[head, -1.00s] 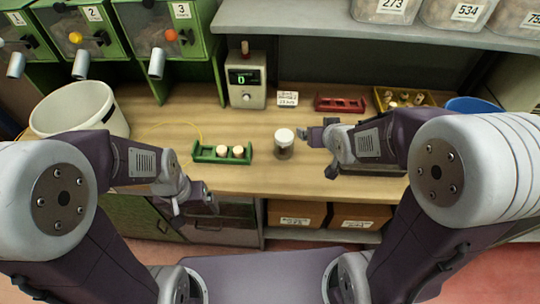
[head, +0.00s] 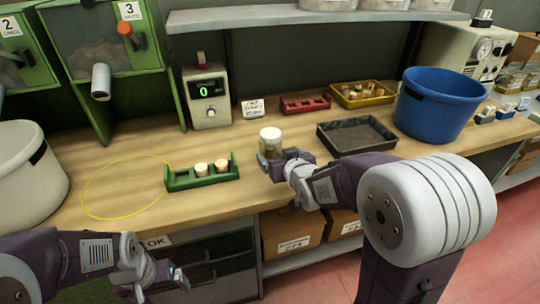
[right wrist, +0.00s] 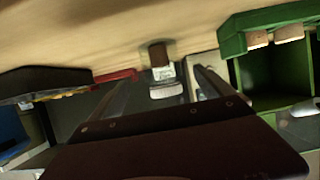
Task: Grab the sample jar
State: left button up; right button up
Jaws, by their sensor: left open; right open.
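The sample jar (head: 270,137), clear with a white lid and dark contents low inside, stands upright on the wooden counter. My right gripper (head: 283,163) is open at the jar's near right side and hides its lower part. In the right wrist view the jar (right wrist: 165,90) appears upside down, in line with the gap between the open fingers (right wrist: 155,98). I cannot tell whether any finger touches it. My left gripper (head: 172,278) is open and empty, low in front of the counter's drawers.
A green rack (head: 182,182) with two corks stands left of the jar. A dark tray (head: 330,141), a blue bucket (head: 438,108), a yellow tray (head: 344,101) and a red rack (head: 292,106) lie to the right and behind. A meter (head: 207,98) stands at the back.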

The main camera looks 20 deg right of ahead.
aim_at(275, 137)
jog(key=x, duration=0.9)
jog(key=shift+a+b, duration=0.15)
jog(key=shift+b, duration=0.25)
jog(key=shift+s+r, duration=0.1)
jog(key=shift+r, duration=0.05)
jog(key=c, duration=1.7)
jog(key=shift+r+p, duration=0.65)
jog(key=shift+r, duration=1.45)
jog(key=shift+d+r, duration=0.2)
jog(key=shift+d, duration=0.15)
jog(key=d+r+p, duration=0.2)
jog(key=d, duration=0.1)
jog(key=s+d+r+p, duration=0.1)
jog(key=d+r+p, duration=0.1)
jog(key=d, duration=0.2)
jog(key=s+d+r+p, duration=0.1)
jog(key=d+r+p, duration=0.1)
jog(key=d, duration=0.1)
jog(key=shift+d+r, duration=0.2)
jog(key=shift+d, duration=0.2)
